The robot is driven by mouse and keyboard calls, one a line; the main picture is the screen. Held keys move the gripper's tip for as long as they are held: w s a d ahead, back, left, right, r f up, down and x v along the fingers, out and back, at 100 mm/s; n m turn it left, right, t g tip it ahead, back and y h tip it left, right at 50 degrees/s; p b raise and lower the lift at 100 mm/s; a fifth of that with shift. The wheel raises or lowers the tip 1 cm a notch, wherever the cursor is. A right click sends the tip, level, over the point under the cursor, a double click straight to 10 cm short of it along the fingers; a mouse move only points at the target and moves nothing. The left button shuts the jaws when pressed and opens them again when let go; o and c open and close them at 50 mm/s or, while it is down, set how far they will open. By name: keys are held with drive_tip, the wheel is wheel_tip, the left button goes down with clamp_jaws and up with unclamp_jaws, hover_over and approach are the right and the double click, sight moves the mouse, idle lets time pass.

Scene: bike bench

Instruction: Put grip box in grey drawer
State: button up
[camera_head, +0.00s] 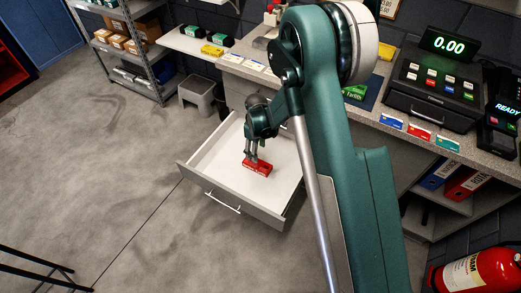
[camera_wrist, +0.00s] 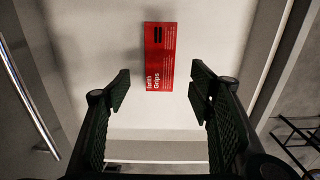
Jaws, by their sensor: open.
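The grip box is a red box lettered "Grips" (camera_wrist: 160,58). It lies flat on the white floor of the open grey drawer (camera_head: 222,194), and it also shows in the head view (camera_head: 262,169). My gripper (camera_wrist: 160,92) is open inside the drawer. In the wrist view its two fingers stand apart, left and right of the box's near end, with nothing between them that they touch. In the head view the fingertips are close to the box; I cannot tell the exact gap above it.
The drawer's front panel with its handle (camera_head: 223,203) faces the open floor. The counter (camera_head: 300,88) behind carries a till (camera_head: 436,88), small cards and a green box (camera_head: 355,92). A fire extinguisher (camera_head: 478,271) is at lower right.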

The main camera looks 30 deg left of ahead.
idle(0.4)
drive_tip(key=w+d+r+m+t+y, duration=0.1)
drive_tip(key=w+d+r+m, duration=0.2)
drive_tip(key=d+r, duration=0.95)
drive_tip(key=w+d+r+m+t, duration=0.1)
drive_tip(key=w+d+r+m, duration=0.2)
drive_tip(key=d+r, duration=1)
drive_tip(key=s+d+r+m+t, duration=0.2)
drive_tip(key=s+d+r+m, duration=0.2)
drive_tip(key=d+r, duration=1.05)
drive_tip(key=s+d+r+m+t, duration=0.1)
drive_tip(key=s+d+m, duration=0.3)
drive_tip(key=s+d, duration=0.6)
drive_tip(key=s+d+r+m+t+h, duration=0.1)
drive_tip(key=s+d+r+m, duration=0.3)
drive_tip(key=s+d, duration=0.7)
drive_tip(key=shift+d+r+t, duration=0.15)
drive_tip(key=shift+d+t, duration=0.35)
drive_tip(key=shift+t, duration=0.1)
